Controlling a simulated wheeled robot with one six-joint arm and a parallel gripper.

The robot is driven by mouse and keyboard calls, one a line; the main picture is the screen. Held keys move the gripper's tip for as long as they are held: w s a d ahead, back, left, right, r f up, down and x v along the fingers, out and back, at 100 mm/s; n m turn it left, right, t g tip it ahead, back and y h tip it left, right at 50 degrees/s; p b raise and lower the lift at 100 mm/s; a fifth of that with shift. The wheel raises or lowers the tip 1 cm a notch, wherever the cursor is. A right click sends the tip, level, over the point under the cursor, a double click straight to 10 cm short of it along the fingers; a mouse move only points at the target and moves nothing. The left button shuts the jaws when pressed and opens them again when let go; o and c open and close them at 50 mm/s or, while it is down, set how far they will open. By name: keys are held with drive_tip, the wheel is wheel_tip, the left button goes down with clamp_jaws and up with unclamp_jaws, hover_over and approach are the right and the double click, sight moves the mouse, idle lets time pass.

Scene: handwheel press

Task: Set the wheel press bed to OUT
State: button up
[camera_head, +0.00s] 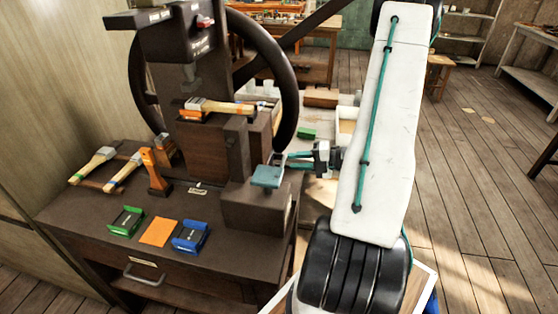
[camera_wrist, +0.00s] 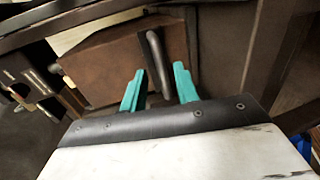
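The press (camera_head: 205,90) stands on a dark cabinet at left, with a large dark handwheel (camera_head: 287,85). A brown block (camera_head: 250,208) projects at the press's front right; I take it to be the bed, though no marking confirms this. The wrist view shows a brown block (camera_wrist: 110,62) with a dark bar handle (camera_wrist: 157,62) on its near side. My gripper (camera_wrist: 158,82) is open, its teal fingers on either side of the handle's lower end in that view. Contact cannot be told. In the head view, my gripper (camera_head: 287,160) is beside the brown block.
A green holder (camera_head: 126,221), an orange plate (camera_head: 158,232) and a blue holder (camera_head: 190,237) lie on the cabinet top. Wooden-handled tools (camera_head: 95,165) lie at left. A drawer handle (camera_head: 143,277) sticks out below. Open floor (camera_head: 470,200) lies at right.

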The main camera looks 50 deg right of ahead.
sight(284, 160)
drive_tip(key=x, duration=0.5)
clamp_jaws()
drive_tip(key=shift+s, duration=0.1)
